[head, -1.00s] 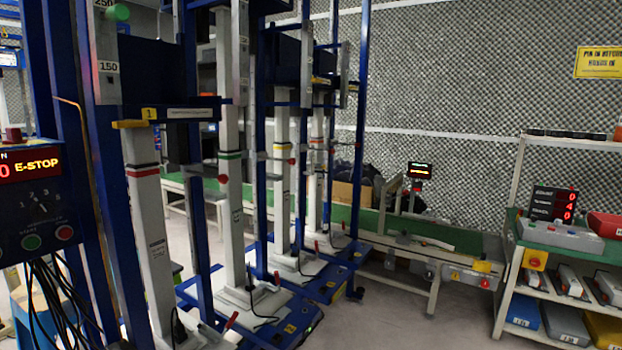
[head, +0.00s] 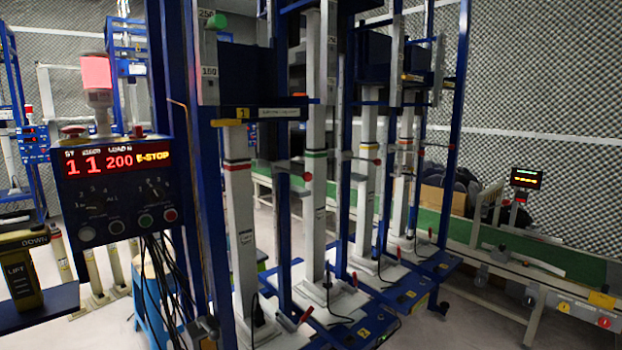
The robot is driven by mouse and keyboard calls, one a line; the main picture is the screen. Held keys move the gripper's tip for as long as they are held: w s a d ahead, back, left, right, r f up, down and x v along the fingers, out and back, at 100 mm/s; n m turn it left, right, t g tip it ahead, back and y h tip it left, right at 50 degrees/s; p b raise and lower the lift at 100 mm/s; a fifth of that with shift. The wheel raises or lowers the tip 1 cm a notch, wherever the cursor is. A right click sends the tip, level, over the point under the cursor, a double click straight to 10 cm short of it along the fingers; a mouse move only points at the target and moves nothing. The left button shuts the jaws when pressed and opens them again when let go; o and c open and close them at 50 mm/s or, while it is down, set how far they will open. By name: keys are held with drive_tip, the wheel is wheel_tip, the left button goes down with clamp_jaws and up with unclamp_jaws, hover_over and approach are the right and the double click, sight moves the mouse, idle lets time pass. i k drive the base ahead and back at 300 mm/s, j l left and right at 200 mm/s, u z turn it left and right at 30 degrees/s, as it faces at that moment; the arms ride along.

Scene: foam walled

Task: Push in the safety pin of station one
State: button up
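Station one (head: 243,113) is the nearest bay of the blue-framed rig, marked by a yellow label with a 1. A grey-white column (head: 243,215) with red and black bands stands below that label. A red-ended pin or knob (head: 307,176) sticks out beside the neighbouring green-banded column. I cannot tell whether it is the safety pin, or how far in it is. A control box (head: 118,187) at the left shows "1 1 200" and "E-STOP" in lit digits. My gripper is not in view.
A red lamp (head: 97,72) glows above the control box. Black cables (head: 168,285) hang below it. A yellow and black lift pendant (head: 20,270) is at the lower left. A green-topped conveyor (head: 560,250) runs along the right. Grey floor (head: 450,325) is clear at the lower right.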

sight(307, 176)
drive_tip(key=i+l+u, duration=0.1)
drive_tip(key=i, duration=0.4)
drive_tip(key=i+l, duration=0.25)
drive_tip(key=i, duration=0.3)
drive_tip(key=j+u, duration=0.05)
